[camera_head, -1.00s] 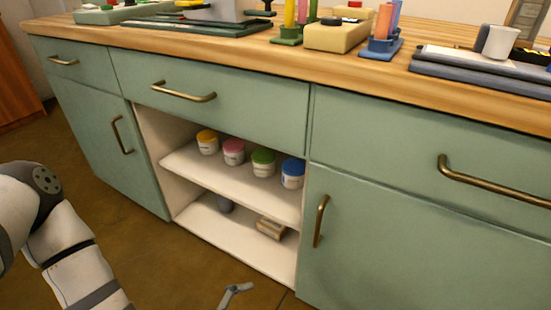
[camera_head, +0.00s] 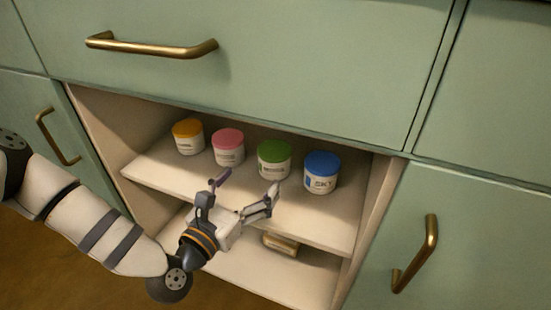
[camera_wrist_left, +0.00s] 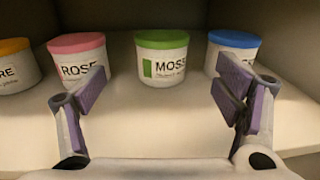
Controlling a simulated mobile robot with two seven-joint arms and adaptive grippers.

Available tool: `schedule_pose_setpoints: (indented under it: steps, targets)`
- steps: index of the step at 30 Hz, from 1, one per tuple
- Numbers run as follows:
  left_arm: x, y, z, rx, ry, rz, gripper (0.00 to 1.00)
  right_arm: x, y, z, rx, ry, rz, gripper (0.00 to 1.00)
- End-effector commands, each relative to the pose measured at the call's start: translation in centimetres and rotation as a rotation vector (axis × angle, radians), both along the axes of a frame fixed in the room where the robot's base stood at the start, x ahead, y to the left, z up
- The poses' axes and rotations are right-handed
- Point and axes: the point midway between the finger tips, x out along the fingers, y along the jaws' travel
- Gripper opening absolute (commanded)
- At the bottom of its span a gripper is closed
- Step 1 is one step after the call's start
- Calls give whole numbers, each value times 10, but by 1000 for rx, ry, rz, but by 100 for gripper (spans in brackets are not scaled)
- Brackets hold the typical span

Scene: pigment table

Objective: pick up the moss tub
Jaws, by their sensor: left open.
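The moss tub (camera_head: 274,160) is white with a green lid. It stands upright on the upper shelf of the open cabinet bay, between the rose tub (camera_head: 228,147) and the blue-lidded sky tub (camera_head: 321,173). In the left wrist view the moss tub (camera_wrist_left: 162,57) reads "MOSS" and sits ahead, between my spread fingers. My left gripper (camera_head: 248,190) is open and empty, in front of the shelf and apart from the tub. In the left wrist view the left gripper's (camera_wrist_left: 160,95) fingers are wide apart. My right gripper is not in view.
The orange-lidded tub (camera_head: 188,137) stands at the left of the row. Below the upper shelf (camera_head: 160,170), a small tan block (camera_head: 281,244) lies on the lower shelf. A drawer with a brass handle (camera_head: 150,45) is above the bay. Cabinet doors flank it.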

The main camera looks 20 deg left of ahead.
Motion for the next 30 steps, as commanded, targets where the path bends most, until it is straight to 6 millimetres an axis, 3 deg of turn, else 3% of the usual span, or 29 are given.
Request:
schedule_pose_setpoints:
  steps: [3,10,15,19,25,30]
  targets:
    - [26,-4,-2,2,-1,-2,84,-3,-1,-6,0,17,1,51]
    - [60,-8,-2,3,0,-1,84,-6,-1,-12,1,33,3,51]
    - [96,-12,-3,4,2,-2,84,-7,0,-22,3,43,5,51]
    - [109,-14,-1,4,2,-2,84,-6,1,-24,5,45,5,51]
    - [109,-14,0,3,2,-1,84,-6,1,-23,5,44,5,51]
    - [109,-14,0,3,3,-1,46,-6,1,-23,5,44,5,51]
